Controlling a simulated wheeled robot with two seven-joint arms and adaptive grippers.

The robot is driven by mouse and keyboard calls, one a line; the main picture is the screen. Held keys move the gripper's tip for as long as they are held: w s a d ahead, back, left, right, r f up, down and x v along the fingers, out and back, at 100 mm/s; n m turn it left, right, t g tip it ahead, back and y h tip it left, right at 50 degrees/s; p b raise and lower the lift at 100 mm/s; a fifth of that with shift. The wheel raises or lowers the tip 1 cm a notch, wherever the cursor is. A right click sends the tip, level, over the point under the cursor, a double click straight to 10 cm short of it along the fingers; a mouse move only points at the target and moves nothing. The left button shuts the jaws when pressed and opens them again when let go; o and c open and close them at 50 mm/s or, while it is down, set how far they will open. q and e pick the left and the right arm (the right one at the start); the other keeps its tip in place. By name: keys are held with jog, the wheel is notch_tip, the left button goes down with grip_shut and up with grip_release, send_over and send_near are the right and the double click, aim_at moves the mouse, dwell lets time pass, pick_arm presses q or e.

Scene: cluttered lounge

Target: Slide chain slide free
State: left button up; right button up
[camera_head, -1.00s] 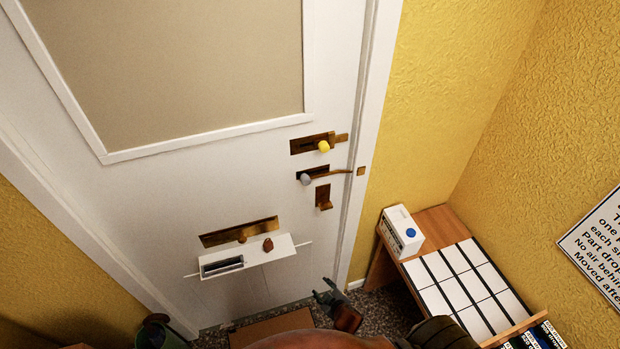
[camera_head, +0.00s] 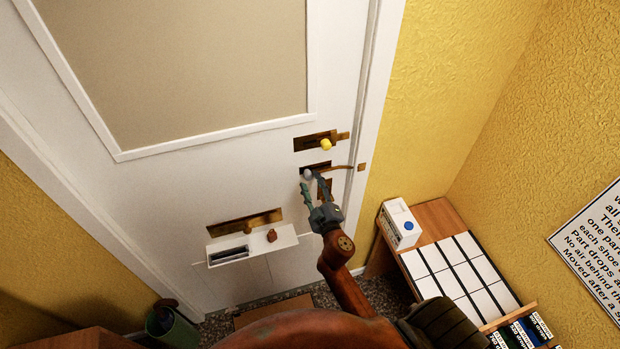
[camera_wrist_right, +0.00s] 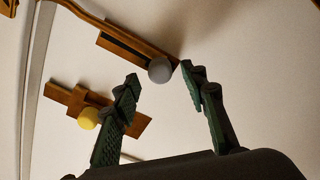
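The chain slide is a brass track with a grey knob (camera_head: 306,173) on the white door (camera_head: 190,170); a brass chain arm runs from it to a small catch (camera_head: 361,167) on the frame. My right gripper (camera_head: 312,188) is open just below the knob. In the right wrist view the grey knob (camera_wrist_right: 160,70) lies ahead, between and beyond the open fingertips (camera_wrist_right: 160,72), with no clear contact. A brass bolt with a yellow knob (camera_head: 326,145) sits above the slide; it also shows in the wrist view (camera_wrist_right: 88,118). My left gripper is not in view.
A white shelf (camera_head: 284,238) with a small brown object juts from the door below a brass letter plate (camera_head: 232,222). A wooden table (camera_head: 436,216) with white tiles and a white box (camera_head: 399,226) stands right. A green bin (camera_head: 172,330) stands lower left.

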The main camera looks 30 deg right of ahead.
jog(key=shift+x, duration=1.15)
jog(key=shift+c, duration=0.7)
grip_shut()
